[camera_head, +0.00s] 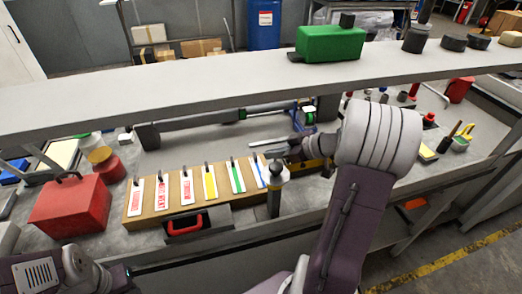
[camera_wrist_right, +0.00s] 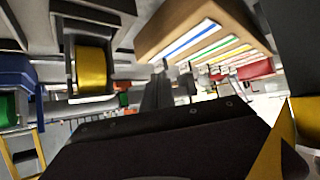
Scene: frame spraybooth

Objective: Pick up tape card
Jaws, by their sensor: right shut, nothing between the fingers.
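Several white cards stand in a row on a wooden rack (camera_head: 150,207). From the left, three cards carry red print, then come a yellow-striped card (camera_head: 209,183), a green-striped card (camera_head: 236,176) and a blue-striped card (camera_head: 260,171). I cannot tell which one is the tape card. My right gripper (camera_head: 262,146) is shut and empty, just behind and above the rack's right end. In the right wrist view its dark fingers (camera_wrist_right: 157,92) lie together, and the blue-striped card (camera_wrist_right: 188,39) shows beyond them. My left arm is at the lower left; its fingers are not clear.
A grey shelf (camera_head: 190,93) crosses above the bench and carries a green box (camera_head: 330,44). A red toolbox (camera_head: 70,205) stands left of the rack. A yellow roll (camera_wrist_right: 90,69) sits in a dark holder.

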